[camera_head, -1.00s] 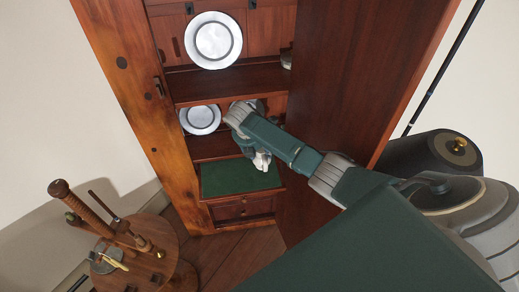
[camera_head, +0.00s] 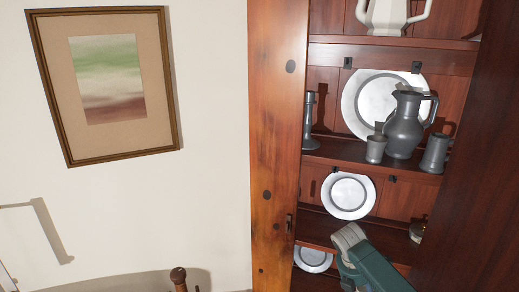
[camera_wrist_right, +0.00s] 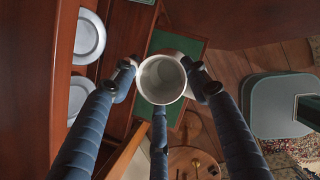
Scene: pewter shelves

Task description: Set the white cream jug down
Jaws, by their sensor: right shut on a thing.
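The white cream jug (camera_wrist_right: 162,80) shows in the right wrist view from above, its round open mouth facing the camera. My right gripper (camera_wrist_right: 163,88) has its blue-grey fingers closed around the jug. Below and behind the jug is a green-covered surface (camera_wrist_right: 190,46) in the cabinet; I cannot tell how high the jug is above it. In the head view only my right arm's wrist part shows at the bottom; the gripper and jug are out of sight there. My left gripper is in neither view.
The cabinet shelves hold a pewter pitcher (camera_head: 404,128), small cup (camera_head: 376,149), tankard (camera_head: 435,153), candlestick (camera_head: 310,122) and several plates. A white jug (camera_head: 385,16) stands on the top shelf. In the wrist view, plates (camera_wrist_right: 88,38) stand left of the fingers. A dark door (camera_head: 460,190) bounds the right.

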